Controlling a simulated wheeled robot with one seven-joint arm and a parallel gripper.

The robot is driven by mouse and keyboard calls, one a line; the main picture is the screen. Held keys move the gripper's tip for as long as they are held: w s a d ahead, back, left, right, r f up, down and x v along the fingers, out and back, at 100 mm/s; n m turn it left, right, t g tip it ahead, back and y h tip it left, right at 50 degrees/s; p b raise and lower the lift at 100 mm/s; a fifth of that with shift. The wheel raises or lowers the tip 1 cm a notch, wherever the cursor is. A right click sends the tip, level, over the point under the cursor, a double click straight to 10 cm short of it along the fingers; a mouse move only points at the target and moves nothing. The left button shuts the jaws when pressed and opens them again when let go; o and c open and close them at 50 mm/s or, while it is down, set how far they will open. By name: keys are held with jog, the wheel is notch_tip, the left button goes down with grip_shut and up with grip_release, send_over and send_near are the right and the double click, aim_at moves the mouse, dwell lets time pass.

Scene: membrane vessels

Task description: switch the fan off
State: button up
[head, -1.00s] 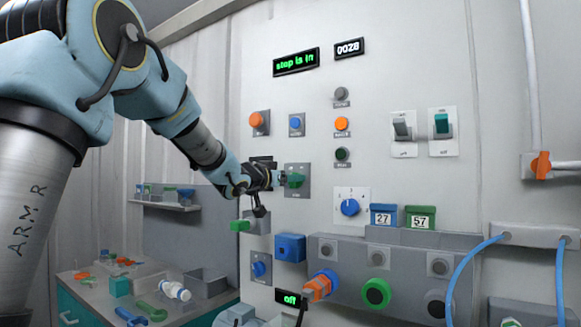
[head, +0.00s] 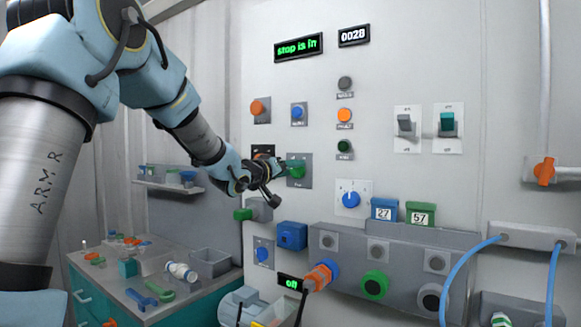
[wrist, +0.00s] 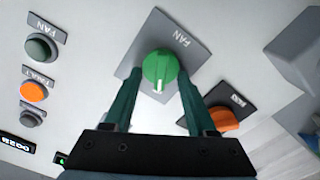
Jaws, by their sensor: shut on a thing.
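The green fan knob (head: 297,169) sits on a grey square plate on the wall panel. In the wrist view the plate reads "FAN", and the round green knob (wrist: 159,66) has a white mark toward the bottom of the picture. My gripper (wrist: 160,78) has one dark green finger on each side of the knob and is shut on it. In the head view my gripper (head: 281,168) reaches the knob from the left and partly hides it. A dark green button (wrist: 40,47), also labelled "FAN", shows in the wrist view.
An orange knob (wrist: 224,118) on a black plate is close beside my right finger in the wrist view. A bench with tools (head: 150,290) stands at lower left.

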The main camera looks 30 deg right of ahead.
dwell(0.3)
jog(key=o, duration=1.4)
jog(key=shift+c, duration=0.2)
jog(key=b+v, duration=0.3)
jog(key=v, duration=0.7)
jog(key=shift+s+a, duration=0.15)
jog(key=shift+a, duration=0.25)
jog(key=w+a+f+n+y, duration=0.2)
jog(key=a+f+n+y, duration=0.3)
jog(key=a+f+y, duration=1.2)
jog(key=s+a+f+g+h, duration=0.1)
jog(key=s+a+f+g, duration=0.6)
jog(key=s+a+f, duration=0.8)
jog(key=s+a, duration=0.2)
jog(key=a, duration=0.1)
